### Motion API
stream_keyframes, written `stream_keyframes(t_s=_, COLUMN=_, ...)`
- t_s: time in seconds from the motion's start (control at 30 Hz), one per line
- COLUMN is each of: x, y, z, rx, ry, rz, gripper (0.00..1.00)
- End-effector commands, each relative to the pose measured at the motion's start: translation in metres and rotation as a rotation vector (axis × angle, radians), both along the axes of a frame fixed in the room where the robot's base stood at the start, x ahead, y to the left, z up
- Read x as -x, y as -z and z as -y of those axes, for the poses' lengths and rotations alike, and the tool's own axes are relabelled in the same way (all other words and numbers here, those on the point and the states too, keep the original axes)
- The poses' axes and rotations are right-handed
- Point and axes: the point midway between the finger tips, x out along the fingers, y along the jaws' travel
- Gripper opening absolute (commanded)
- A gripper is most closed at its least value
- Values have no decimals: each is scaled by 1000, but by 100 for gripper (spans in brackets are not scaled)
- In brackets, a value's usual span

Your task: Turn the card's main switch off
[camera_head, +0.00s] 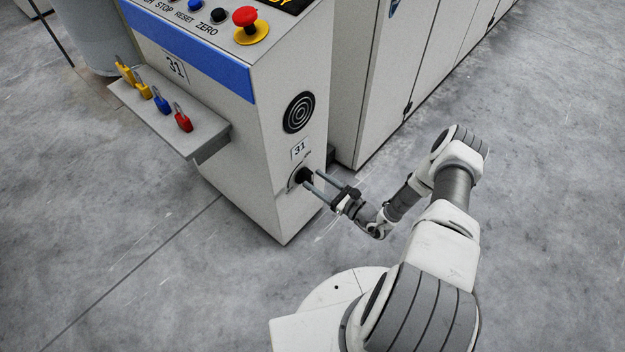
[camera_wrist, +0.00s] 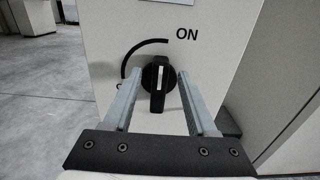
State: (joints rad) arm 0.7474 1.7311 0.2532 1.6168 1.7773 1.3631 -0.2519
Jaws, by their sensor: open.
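The main switch is a black rotary knob (camera_wrist: 158,82) with a white line, low on the side face of the grey cabinet (camera_head: 285,200). In the wrist view its line stands about upright in the picture. "ON" is printed at its upper right, and a curved arrow arcs over its left side to a mark half hidden by a finger. In the head view the knob (camera_head: 303,175) sits under a plate marked 31. My gripper (camera_head: 316,183) is open in front of it. In the wrist view the fingers (camera_wrist: 157,88) stand either side of the knob, with gaps.
A shelf (camera_head: 205,140) with yellow, blue and red padlocks juts from the cabinet's front. A red emergency button (camera_head: 245,16) and other buttons are on top. A round black vent (camera_head: 298,112) is above the switch. Tall panels (camera_head: 400,70) stand behind. The floor around is clear.

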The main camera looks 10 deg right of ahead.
Motion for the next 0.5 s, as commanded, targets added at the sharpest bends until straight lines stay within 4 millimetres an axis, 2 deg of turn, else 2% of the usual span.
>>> stream_keyframes(t_s=0.2, x=-16, y=0, z=-11, rx=1, ry=-1, rz=1, gripper=57)
stream_keyframes(t_s=0.5, x=-18, y=0, z=-13, rx=1, ry=-1, rz=1, gripper=57)
